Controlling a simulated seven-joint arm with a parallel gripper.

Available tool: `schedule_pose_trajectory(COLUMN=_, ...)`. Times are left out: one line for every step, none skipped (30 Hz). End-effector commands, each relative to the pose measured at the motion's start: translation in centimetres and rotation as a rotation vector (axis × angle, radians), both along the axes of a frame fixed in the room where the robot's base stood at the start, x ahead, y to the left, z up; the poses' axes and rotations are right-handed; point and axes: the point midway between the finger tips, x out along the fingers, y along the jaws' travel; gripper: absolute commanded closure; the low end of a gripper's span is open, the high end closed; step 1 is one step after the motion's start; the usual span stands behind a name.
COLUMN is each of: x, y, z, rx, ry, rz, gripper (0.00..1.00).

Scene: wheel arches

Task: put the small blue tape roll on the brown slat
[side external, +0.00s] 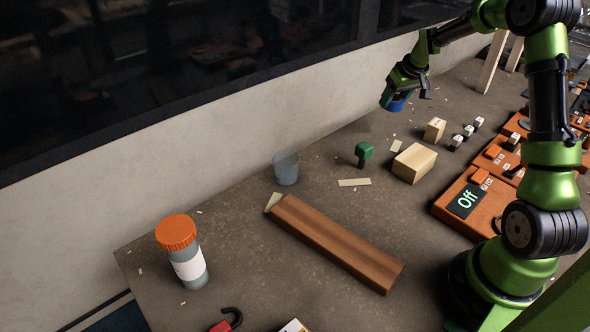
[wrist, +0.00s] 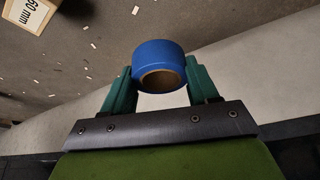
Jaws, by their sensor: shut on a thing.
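My gripper (side external: 405,92) is at the upper right in the side external view, raised above the back part of the table. It is shut on the small blue tape roll (wrist: 157,58), which sits between the two green fingers in the wrist view, with its brown core facing the camera. In the side external view the roll (side external: 396,104) shows only partly below the fingers. The brown slat (side external: 335,243) lies flat at the front middle of the table, well away from my gripper. Its top looks bare.
A jar with an orange lid (side external: 182,250) stands left of the slat. A clear cup (side external: 286,168), a green-topped piece (side external: 363,152) and wooden blocks (side external: 414,163) stand behind it. Orange boxes (side external: 468,199) line the right. A pale wall (side external: 200,160) borders the table's back.

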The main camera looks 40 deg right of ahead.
Motion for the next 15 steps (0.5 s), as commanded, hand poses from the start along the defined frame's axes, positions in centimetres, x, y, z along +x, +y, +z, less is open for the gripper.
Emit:
schedule_pose_trajectory(x=0.5, y=1.3, z=0.7, rx=0.001, ry=-0.002, rz=0.023, gripper=0.71)
schedule_pose_trajectory(x=0.7, y=2.1, z=0.9, rx=0.0, ry=-0.002, rz=0.038, gripper=0.71)
schedule_pose_trajectory(x=1.1, y=3.5, z=1.3, rx=0.001, ry=-0.002, rz=0.062, gripper=0.71)
schedule_pose_trajectory(x=1.3, y=4.6, z=1.4, rx=0.001, ry=-0.001, rz=0.084, gripper=0.71)
schedule_pose_trajectory(x=1.6, y=6.0, z=1.6, rx=0.001, ry=-0.001, rz=0.112, gripper=0.71)
schedule_pose_trajectory(x=1.8, y=7.9, z=1.8, rx=0.002, ry=0.0, rz=0.155, gripper=0.71)
schedule_pose_trajectory(x=2.0, y=9.4, z=2.0, rx=0.001, ry=-0.001, rz=0.191, gripper=0.71)
schedule_pose_trajectory(x=2.0, y=11.1, z=2.2, rx=0.001, ry=0.0, rz=0.23, gripper=0.71)
schedule_pose_trajectory(x=2.1, y=13.2, z=2.4, rx=0.002, ry=0.0, rz=0.283, gripper=0.71)
schedule_pose_trajectory(x=2.0, y=14.8, z=2.5, rx=0.001, ry=0.0, rz=0.324, gripper=0.71)
schedule_pose_trajectory(x=1.9, y=16.4, z=2.7, rx=0.0, ry=0.0, rz=0.368, gripper=0.71)
schedule_pose_trajectory(x=1.7, y=18.6, z=2.8, rx=0.0, ry=0.0, rz=0.43, gripper=0.71)
schedule_pose_trajectory(x=1.4, y=20.3, z=2.9, rx=0.0, ry=0.001, rz=0.475, gripper=0.71)
schedule_pose_trajectory(x=1.1, y=21.9, z=3.0, rx=-0.001, ry=0.0, rz=0.523, gripper=0.71)
schedule_pose_trajectory(x=0.6, y=24.0, z=3.1, rx=0.0, ry=0.001, rz=0.586, gripper=0.71)
